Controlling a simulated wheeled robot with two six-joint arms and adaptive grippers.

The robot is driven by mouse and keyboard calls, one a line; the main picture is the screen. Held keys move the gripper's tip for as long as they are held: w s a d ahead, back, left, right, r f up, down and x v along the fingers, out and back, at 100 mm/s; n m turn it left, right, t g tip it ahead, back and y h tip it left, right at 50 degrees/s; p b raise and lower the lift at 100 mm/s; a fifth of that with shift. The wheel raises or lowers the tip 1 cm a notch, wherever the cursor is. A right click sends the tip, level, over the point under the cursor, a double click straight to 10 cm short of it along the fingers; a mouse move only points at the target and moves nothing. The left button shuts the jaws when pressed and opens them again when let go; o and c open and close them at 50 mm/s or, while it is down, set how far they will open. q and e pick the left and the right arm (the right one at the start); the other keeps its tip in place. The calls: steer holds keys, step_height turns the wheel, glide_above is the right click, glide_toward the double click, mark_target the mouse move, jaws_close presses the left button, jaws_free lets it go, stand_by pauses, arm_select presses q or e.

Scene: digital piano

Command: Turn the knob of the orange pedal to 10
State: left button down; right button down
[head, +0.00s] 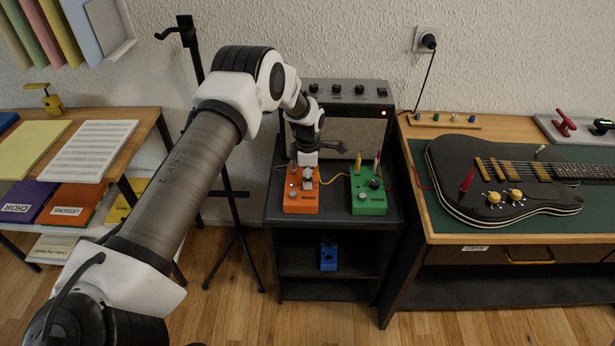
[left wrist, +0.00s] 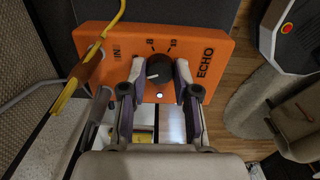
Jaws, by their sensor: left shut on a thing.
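The orange pedal (head: 300,203) stands on the top shelf of a dark rack, left of a green pedal. In the left wrist view the orange pedal (left wrist: 216,42) bears the words IN and ECHO and printed scale numbers. Its dark round knob (left wrist: 160,67) has a short white mark that points toward the left of the picture. My left gripper (left wrist: 160,77) is shut on the knob, one finger on each side. In the head view my left gripper (head: 307,180) reaches down onto the pedal and hides the knob. My right gripper is not in view.
An amplifier (head: 345,92) stands behind. A blue pedal (head: 328,256) is on the lower shelf. A guitar (head: 505,185) lies on the right bench.

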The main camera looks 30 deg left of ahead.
arm_select(q)
steer(key=m, duration=0.2)
steer(key=shift+f+m, duration=0.1)
steer(key=shift+m, duration=0.2)
steer(key=m, duration=0.3)
steer(key=shift+m, duration=0.3)
steer(key=m, duration=0.3)
steer(key=shift+f+m, duration=0.1)
steer(key=shift+m, duration=0.2)
steer(key=m, duration=0.3)
steer(key=shift+s+d+m, duration=0.1)
steer(key=shift+m, duration=0.3)
steer(key=m+b, duration=0.1)
steer(key=m, duration=0.6)
steer(key=m+b, duration=0.1)
steer(key=m, duration=0.2)
steer(key=shift+f+m, duration=0.1)
steer(key=shift+m, duration=1.9)
steer(key=shift+s, duration=0.1)
